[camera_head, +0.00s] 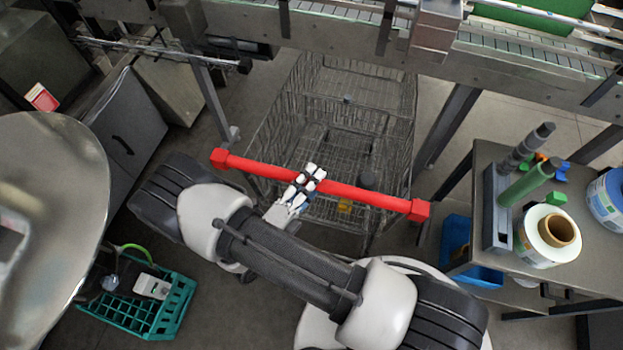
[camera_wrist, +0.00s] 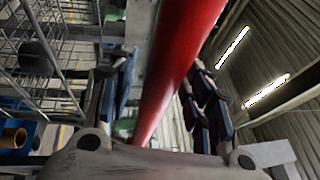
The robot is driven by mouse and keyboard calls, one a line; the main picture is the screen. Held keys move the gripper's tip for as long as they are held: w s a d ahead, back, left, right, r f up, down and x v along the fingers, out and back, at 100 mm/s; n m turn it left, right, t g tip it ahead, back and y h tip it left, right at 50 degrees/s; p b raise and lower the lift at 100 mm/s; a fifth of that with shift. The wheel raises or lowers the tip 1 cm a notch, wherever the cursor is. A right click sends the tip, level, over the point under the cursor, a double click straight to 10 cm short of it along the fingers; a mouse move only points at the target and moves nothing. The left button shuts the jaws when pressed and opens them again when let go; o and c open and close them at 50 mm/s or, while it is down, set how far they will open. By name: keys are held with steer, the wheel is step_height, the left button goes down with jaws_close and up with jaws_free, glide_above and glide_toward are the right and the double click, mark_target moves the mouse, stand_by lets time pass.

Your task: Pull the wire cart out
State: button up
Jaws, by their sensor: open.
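The wire cart (camera_head: 345,98) stands under the conveyor, its grey mesh basket open to view from above. Its red handle bar (camera_head: 365,195) crosses the near end, with a block at each end. My gripper (camera_head: 312,177) is at the middle of the bar. In the wrist view the red bar (camera_wrist: 178,60) runs between the two open fingers, and my gripper (camera_wrist: 160,110) has fingers on both sides of it. I cannot tell whether either finger touches the bar. The cart's mesh (camera_wrist: 40,60) shows at the left of the wrist view.
The conveyor frame (camera_head: 330,28) spans above the cart, with legs on both sides. A side table (camera_head: 485,155) with label rolls (camera_head: 547,235) stands at the right. A teal crate (camera_head: 150,305) lies on the floor at lower left, by a round metal surface (camera_head: 60,180).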

jaws_close()
stand_by(0.6)
